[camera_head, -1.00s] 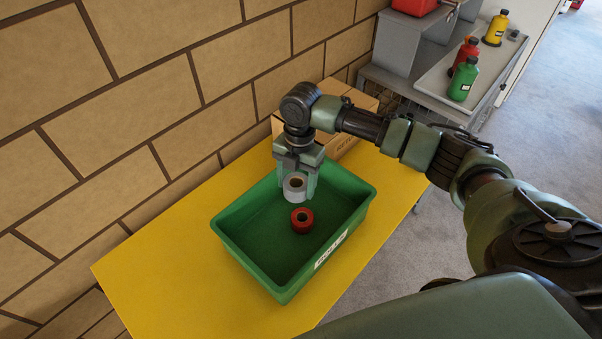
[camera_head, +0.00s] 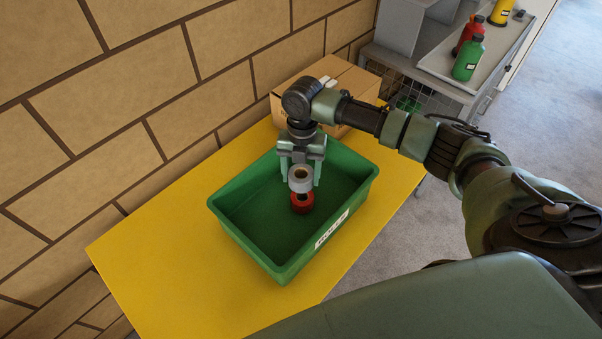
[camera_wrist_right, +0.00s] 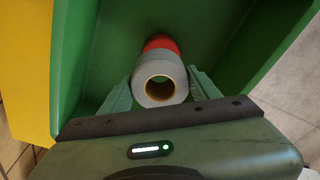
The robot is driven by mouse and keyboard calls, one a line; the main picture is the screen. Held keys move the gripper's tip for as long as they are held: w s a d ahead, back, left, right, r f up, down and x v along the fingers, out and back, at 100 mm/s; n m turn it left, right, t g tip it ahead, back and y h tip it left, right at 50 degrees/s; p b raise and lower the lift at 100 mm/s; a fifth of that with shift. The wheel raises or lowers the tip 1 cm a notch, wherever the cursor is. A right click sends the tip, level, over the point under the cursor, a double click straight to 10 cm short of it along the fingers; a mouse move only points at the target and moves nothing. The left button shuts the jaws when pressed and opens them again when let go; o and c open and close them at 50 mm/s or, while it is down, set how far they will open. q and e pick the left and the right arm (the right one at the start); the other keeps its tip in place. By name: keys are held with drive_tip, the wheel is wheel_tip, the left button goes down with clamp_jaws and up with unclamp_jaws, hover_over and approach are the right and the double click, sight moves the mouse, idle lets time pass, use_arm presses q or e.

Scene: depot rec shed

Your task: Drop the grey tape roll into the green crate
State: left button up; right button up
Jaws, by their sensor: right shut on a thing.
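The grey tape roll (camera_head: 300,179), with a brown core, is held in my right gripper (camera_head: 300,184), its fingers on either side of it. The roll is inside the outline of the green crate (camera_head: 243,246), above its floor. A red tape roll (camera_head: 302,203) is in the crate, just below the grey one and partly hidden by it. In the right wrist view, the grey roll (camera_wrist_right: 160,83) sits between the fingers, with the red roll (camera_wrist_right: 160,43) right behind it. Whether the two rolls touch is unclear. My left gripper is not in view.
The crate stands on a yellow table (camera_head: 150,260) beside a block wall (camera_head: 120,90). A cardboard box (camera_head: 335,88) is behind the crate. A grey bench (camera_head: 435,65) with several bottles is at the back right. The table's left part is clear.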

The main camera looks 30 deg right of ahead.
drive_tip(key=shift+f, duration=0.2)
drive_tip(key=o, duration=1.5)
drive_tip(key=shift+r, duration=0.1)
wheel_tip(320, 180, up, 8)
drive_tip(key=b, duration=0.1)
drive_tip(key=shift+w+d+f+b, duration=0.2)
drive_tip(key=shift+w+d+b, duration=0.1)
drive_tip(key=shift+w+b, duration=0.1)
drive_tip(key=shift+s, duration=0.1)
